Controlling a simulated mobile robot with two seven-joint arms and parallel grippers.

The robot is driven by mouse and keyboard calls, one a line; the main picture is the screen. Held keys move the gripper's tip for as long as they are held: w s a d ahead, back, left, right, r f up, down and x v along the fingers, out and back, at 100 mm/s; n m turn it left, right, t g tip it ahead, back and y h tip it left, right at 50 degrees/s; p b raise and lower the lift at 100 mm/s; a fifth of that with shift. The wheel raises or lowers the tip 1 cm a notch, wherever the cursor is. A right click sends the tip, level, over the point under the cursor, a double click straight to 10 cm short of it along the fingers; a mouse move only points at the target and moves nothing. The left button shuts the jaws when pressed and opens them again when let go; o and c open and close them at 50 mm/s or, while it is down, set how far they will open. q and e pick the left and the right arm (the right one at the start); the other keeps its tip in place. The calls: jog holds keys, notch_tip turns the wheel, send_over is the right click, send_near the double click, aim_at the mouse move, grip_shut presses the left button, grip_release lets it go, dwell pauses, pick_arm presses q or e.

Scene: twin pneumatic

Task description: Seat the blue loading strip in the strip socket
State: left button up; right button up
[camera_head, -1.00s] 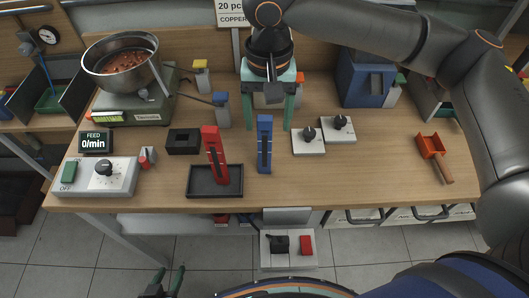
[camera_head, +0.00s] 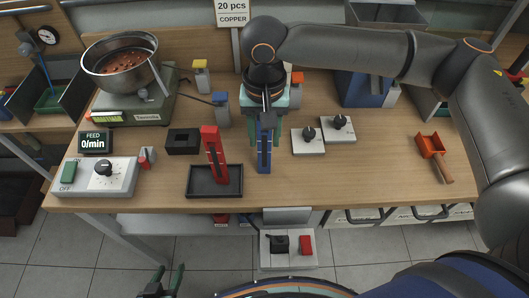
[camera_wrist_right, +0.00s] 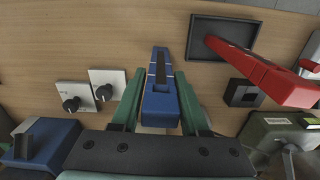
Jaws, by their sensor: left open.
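The blue loading strip (camera_head: 264,152) stands upright on the table, right of the red strip; it also shows in the right wrist view (camera_wrist_right: 160,105). My right gripper (camera_head: 265,142) reaches down behind it, its green fingers on either side of the strip, open with small gaps. In the right wrist view the strip lies between the fingertips (camera_wrist_right: 161,74). A black block with a square recess (camera_head: 183,141), apparently the strip socket, sits left of the red strip. My left gripper (camera_head: 172,268) is open and empty, low in front of the table.
A red strip (camera_head: 211,150) leans upright in a black tray (camera_head: 215,193). Two white knob boxes (camera_head: 308,142) stand right of the blue strip. A feed controller (camera_head: 97,176) and a bowl feeder (camera_head: 122,60) are at the left.

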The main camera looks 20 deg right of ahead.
grip_shut()
dwell(0.9)
